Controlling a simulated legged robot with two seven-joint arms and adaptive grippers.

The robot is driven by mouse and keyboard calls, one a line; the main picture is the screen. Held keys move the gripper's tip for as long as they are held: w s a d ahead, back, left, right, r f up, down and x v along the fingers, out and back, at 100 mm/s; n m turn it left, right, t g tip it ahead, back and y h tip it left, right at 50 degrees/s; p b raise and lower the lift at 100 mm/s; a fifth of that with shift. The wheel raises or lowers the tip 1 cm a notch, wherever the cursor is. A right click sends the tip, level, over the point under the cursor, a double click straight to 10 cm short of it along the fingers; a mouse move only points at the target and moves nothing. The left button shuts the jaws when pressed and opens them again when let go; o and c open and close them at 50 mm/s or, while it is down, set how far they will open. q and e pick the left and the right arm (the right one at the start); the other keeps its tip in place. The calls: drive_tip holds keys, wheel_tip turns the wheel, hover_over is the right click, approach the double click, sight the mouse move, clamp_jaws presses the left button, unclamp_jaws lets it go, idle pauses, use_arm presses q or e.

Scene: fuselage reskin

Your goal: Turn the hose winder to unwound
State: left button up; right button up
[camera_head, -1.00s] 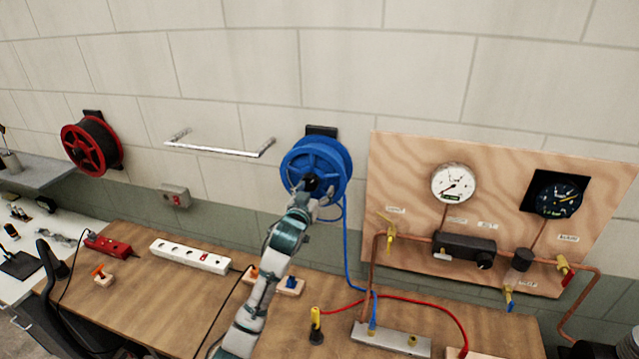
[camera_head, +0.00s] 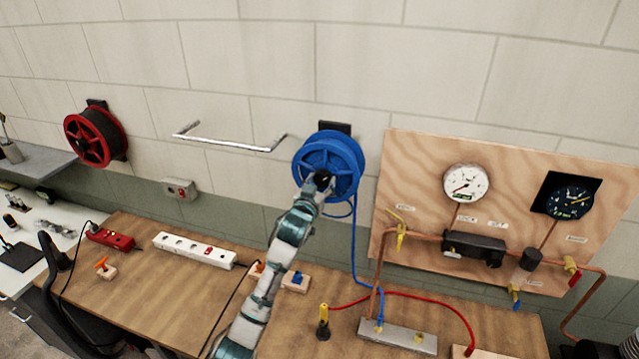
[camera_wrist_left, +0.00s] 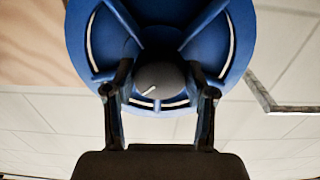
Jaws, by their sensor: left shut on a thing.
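The hose winder is a blue spoked reel (camera_head: 345,152) on the wall, with blue hose hanging down from it to the bench. It fills the upper middle of the left wrist view (camera_wrist_left: 85,30). My left gripper (camera_head: 322,182) is at the front face of the reel. In the left wrist view its two fingers (camera_wrist_left: 160,88) are closed on either side of a round dark knob (camera_wrist_left: 160,78) with a white mark, at the reel's hub. The knob is partly hidden by my gripper in the head view. My right gripper is not in view.
A red reel (camera_head: 96,136) and a metal rail (camera_head: 230,143) are on the wall to the left. A wooden gauge panel (camera_head: 420,160) stands close on the right. The bench below holds a white power strip (camera_head: 195,249), a metal manifold block (camera_head: 398,336) and a red hose (camera_head: 440,304).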

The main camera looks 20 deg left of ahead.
use_arm(q)
drive_tip(key=shift+a+f, duration=0.2)
drive_tip(key=shift+a, duration=0.05)
drive_tip(key=shift+d, duration=0.1)
drive_tip(key=shift+d+m, duration=0.15)
drive_tip(key=shift+m, duration=1.75)
drive_tip(key=m, duration=0.4)
drive_tip(key=shift+m, duration=0.3)
drive_tip(key=m, duration=0.4)
drive_tip(key=shift+a, duration=0.2)
drive_tip(key=m, duration=0.8)
drive_tip(key=shift+r+m, duration=0.1)
drive_tip(key=shift+m, duration=0.2)
drive_tip(key=m, duration=0.2)
drive_tip(key=shift+m, duration=0.4)
drive_tip(key=m, duration=0.5)
drive_tip(key=shift+d, duration=0.1)
drive_tip(key=m, duration=0.6)
drive_tip(key=shift+m, duration=0.4)
drive_tip(key=m, duration=0.5)
drive_tip(key=shift+d, duration=0.1)
drive_tip(key=m, duration=0.4)
drive_tip(key=shift+m, duration=0.9)
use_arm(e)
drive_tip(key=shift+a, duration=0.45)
